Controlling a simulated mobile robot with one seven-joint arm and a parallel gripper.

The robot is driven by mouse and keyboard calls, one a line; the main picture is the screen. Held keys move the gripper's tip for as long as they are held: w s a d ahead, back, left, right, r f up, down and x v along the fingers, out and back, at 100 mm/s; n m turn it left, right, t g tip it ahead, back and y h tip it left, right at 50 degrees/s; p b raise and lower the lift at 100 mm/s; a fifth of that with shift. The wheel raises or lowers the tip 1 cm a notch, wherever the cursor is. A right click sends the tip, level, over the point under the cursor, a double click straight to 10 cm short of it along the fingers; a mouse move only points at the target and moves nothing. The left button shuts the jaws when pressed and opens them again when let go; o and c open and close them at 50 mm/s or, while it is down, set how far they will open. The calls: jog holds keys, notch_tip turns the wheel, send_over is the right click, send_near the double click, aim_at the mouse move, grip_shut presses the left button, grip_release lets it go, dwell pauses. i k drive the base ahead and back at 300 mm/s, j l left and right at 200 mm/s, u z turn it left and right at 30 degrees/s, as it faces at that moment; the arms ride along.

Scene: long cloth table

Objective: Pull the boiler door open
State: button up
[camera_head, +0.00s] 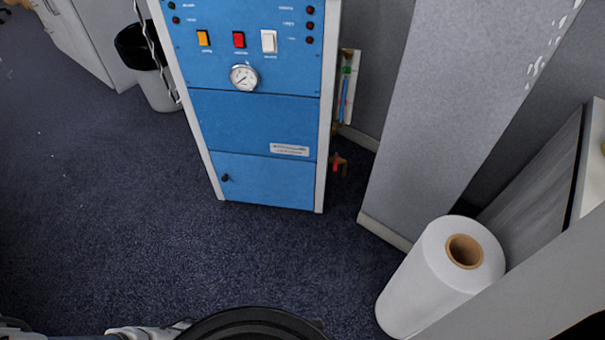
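The boiler (255,110) is a tall blue cabinet with pale side edges, standing on the dark carpet at the upper middle. Its lowest blue panel, the door (268,183), sits flush with the front and looks closed. A small black knob (225,178) is on the left side of this door. Above it are a plain blue panel with a white label (289,149), a round gauge (244,77) and several switches and lights. Parts of my own body show at the bottom edge. My gripper's fingers are not visible in this view.
A dark blue carpet (130,230) lies clear in front of the boiler. A white roll (430,280) stands at the lower right beside a grey pillar (440,110). A waste bin (150,75) is left of the boiler. A red-handled valve (337,163) sticks out at its right side.

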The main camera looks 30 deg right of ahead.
aim_at(289, 183)
jog(key=z, duration=0.4)
jog(key=i+j, duration=0.35)
jog(key=i, duration=0.2)
jog(key=i+j, duration=0.35)
jog(key=i, duration=0.2)
jog(key=u, duration=0.05)
